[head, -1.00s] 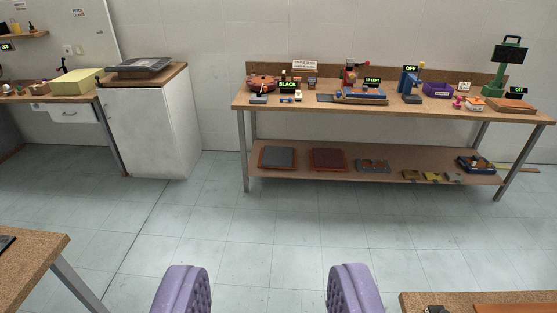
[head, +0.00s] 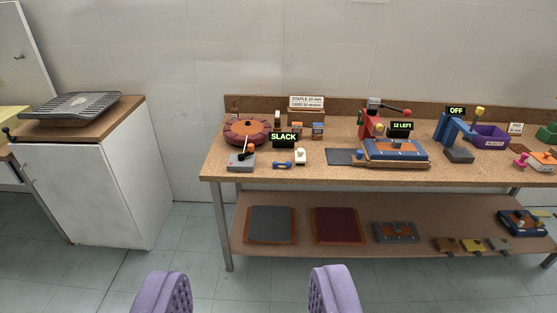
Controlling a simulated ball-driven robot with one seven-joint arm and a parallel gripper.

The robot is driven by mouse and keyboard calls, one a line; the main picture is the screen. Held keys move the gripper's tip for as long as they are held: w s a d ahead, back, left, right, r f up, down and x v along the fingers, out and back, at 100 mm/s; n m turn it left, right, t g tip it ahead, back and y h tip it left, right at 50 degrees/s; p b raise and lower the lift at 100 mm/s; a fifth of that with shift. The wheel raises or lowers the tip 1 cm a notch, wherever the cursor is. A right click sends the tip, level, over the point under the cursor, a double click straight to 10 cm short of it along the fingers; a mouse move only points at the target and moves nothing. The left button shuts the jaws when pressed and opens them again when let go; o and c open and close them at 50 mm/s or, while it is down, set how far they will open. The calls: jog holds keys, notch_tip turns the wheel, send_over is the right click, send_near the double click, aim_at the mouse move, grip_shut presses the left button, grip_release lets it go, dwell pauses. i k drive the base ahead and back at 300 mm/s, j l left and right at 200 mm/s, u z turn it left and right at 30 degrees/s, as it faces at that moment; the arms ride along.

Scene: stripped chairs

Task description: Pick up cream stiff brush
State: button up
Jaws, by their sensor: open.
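My gripper (head: 248,290) shows as two purple padded fingers at the bottom of the head view. They are wide apart with only floor and the bench's lower shelf seen between them. I cannot make out a cream stiff brush for certain. A small cream block-like item (head: 300,157) stands near the front left of the workbench (head: 320,177), right of a small blue dumbbell-shaped item (head: 282,165). It is too small to tell whether it is the brush. My gripper is well short of the bench and touches nothing.
The lower shelf (head: 345,210) holds panels. A white cabinet (head: 100,190) stands left; floor between is clear.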

aim_at(301, 158)
jog(key=i, duration=2.65)
jog(key=i+j+z, duration=0.1)
jog(key=i+z, duration=0.15)
jog(key=i, duration=0.45)
